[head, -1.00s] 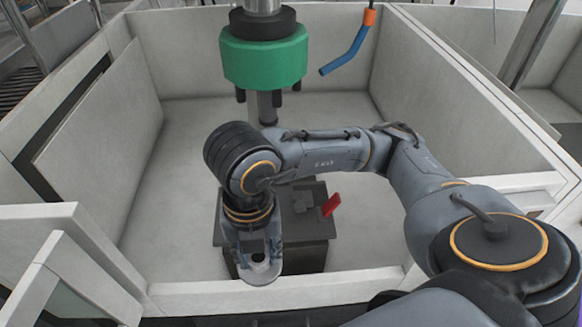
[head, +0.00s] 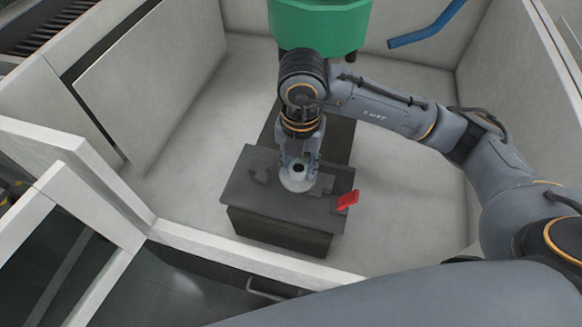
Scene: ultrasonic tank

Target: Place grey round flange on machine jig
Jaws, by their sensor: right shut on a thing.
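The grey round flange (head: 297,181) is a pale ring with a dark centre hole. My right gripper (head: 298,166) is shut on it, pointing down over the machine jig. The machine jig (head: 245,192) is a dark grey block with a flat top inside the tank. It has a small raised part on the left of its top and a red lever (head: 348,200) at its right edge. The flange overlaps the middle of the jig top in the picture; I cannot tell whether it touches. My left gripper is not in view.
A green spindle head (head: 318,27) hangs above and behind the jig. A blue nozzle (head: 430,27) is at the upper right. Pale walls enclose the tank, with a front rim (head: 255,262) nearest me. Floor is free left and right of the jig.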

